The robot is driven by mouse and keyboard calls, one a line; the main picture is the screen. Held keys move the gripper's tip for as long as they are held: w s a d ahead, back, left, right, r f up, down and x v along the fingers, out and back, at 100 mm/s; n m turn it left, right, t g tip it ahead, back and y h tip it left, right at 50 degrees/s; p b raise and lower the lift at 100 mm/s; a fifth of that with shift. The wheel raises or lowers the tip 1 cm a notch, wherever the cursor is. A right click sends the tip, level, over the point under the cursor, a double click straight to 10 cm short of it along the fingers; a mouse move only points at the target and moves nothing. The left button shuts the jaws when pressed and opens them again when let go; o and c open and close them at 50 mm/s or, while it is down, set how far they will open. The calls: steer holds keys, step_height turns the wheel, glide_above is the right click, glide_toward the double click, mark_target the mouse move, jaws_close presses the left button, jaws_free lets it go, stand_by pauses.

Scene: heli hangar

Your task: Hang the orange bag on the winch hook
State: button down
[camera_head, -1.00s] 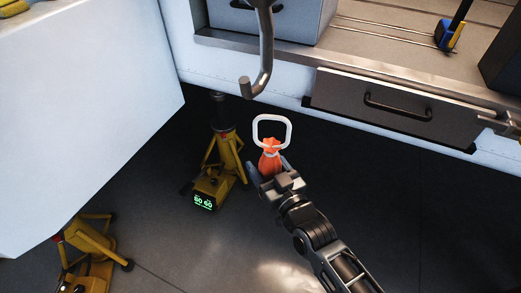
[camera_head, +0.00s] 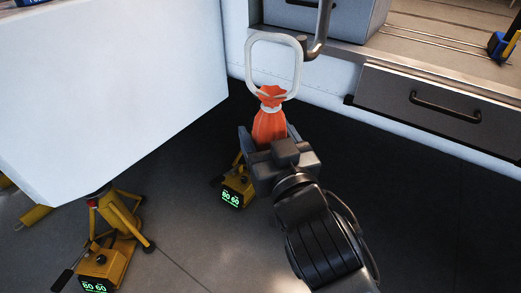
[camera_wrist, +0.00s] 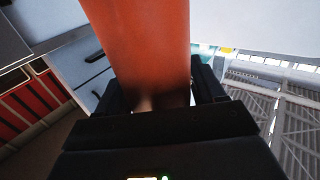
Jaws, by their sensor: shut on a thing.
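The orange bag (camera_head: 268,124) is upright in my gripper (camera_head: 268,140), its neck tied and a large pale loop (camera_head: 249,68) standing above it. My gripper is shut on the bag's lower part. The grey winch hook (camera_head: 321,32) hangs at the top, just right of the loop. Its upturned tip appears close to the loop's upper right corner; I cannot tell whether they touch, and the loop does not look threaded on it. In the wrist view the bag (camera_wrist: 152,45) rises between my fingers (camera_wrist: 163,95); the loop and hook are out of view there.
A large white panel (camera_head: 110,80) fills the left. A bench with a grey drawer (camera_head: 430,105) and a grey box (camera_head: 345,15) stands at the right and behind the hook. Yellow jacks (camera_head: 110,245) stand on the dark floor, one (camera_head: 236,186) beside my gripper.

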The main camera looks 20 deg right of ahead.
steer(key=shift+w+d+r, duration=0.1)
steer(key=shift+d+r, duration=0.2)
steer(key=w+d+f+p, duration=0.1)
steer(key=w+d+f, duration=0.3)
steer(key=d, duration=0.5)
steer(key=shift+w+f, duration=0.4)
steer(key=shift+w, duration=0.95)
stand_by(0.8)
steer(key=shift+d, duration=0.1)
stand_by(0.6)
